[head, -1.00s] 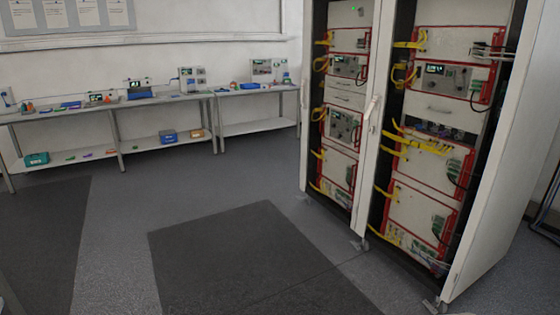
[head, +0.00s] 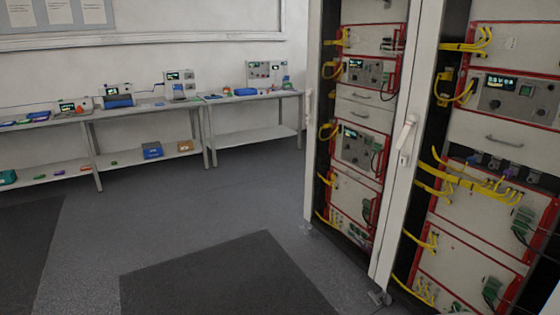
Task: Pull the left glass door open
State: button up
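The battery cycler cabinet stands at the right in the head view, with a white frame and two tall bays side by side. The left bay's front (head: 357,100) shows instruments, red-edged panels and yellow cables; any glass over it is too clear to make out. A thin pale upright handle (head: 308,105) sits at the left bay's outer left edge. A larger white lever handle (head: 405,134) is on the middle post between the bays. I see no clear gap at the left bay, but cannot tell for sure whether its door is shut. My gripper is not in view.
The right bay (head: 500,140) holds similar instruments and is cut off by the picture's right edge. A long bench (head: 255,95) with small devices runs along the back wall. The grey floor (head: 230,205) before the cabinet is clear, with dark flat mats (head: 230,280).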

aim_at(316, 43)
jog(key=i, duration=3.35)
jog(key=i+z, duration=0.15)
jog(key=i, duration=0.3)
jog(key=i+j+z, duration=0.15)
jog(key=i, duration=0.35)
